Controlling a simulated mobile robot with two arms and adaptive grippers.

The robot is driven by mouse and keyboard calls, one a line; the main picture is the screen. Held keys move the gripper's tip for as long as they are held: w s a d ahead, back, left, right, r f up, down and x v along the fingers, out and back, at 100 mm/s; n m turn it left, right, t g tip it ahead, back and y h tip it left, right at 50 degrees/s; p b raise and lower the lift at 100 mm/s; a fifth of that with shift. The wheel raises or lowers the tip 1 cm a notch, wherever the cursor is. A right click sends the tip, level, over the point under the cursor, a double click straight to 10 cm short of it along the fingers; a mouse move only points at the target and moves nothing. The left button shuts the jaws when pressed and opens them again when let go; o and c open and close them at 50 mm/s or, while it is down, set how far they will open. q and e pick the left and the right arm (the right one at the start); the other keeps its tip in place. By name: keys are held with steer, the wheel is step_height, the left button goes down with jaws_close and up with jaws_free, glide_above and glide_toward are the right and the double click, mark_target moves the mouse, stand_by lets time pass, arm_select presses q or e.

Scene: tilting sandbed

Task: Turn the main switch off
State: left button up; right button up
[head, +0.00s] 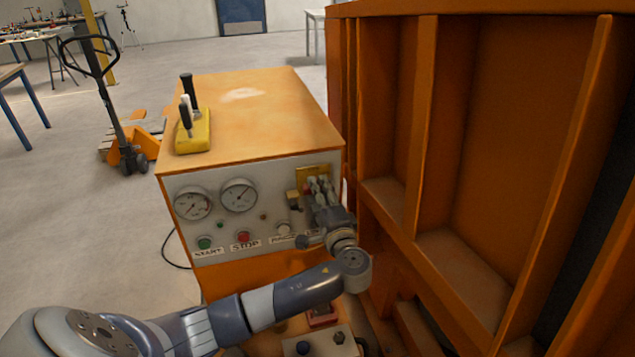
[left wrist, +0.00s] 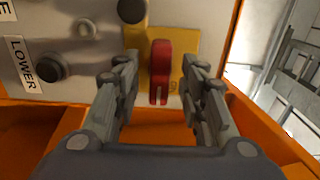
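The main switch is a red handle (left wrist: 160,72) on a yellow plate (left wrist: 184,52), on the control panel. In the left wrist view it sits between the two fingers of my left gripper (left wrist: 158,85), with a gap visible on each side. The gripper is open. In the head view my left gripper (head: 318,188) is at the right end of the panel, in front of the yellow plate (head: 312,170), and mostly covers the handle. My right gripper does not show in either view.
The orange control cabinet (head: 268,112) carries gauges, START and STOP buttons (head: 243,237) and yellow-based levers (head: 193,138) on top. A ribbed orange wall (head: 425,120) stands close on the right. A black knob (left wrist: 50,66) by the LOWER label is left of the fingers.

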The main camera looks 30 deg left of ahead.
arm_select(q)
steer(key=shift+x, duration=1.1)
jaws_close()
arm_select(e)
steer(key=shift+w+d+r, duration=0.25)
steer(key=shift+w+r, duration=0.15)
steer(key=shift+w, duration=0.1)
arm_select(q)
steer(key=shift+f, duration=0.1)
steer(key=shift+f+n+b, duration=0.2)
steer(key=shift+n+b, duration=0.2)
steer(key=shift+b, duration=0.3)
steer(key=n+b, duration=1.3)
steer(key=b, duration=0.7)
steer(key=shift+b, duration=0.4)
steer(key=shift+r+n+b, duration=0.15)
steer(key=shift+n+b, duration=1)
steer(key=shift+n, duration=0.15)
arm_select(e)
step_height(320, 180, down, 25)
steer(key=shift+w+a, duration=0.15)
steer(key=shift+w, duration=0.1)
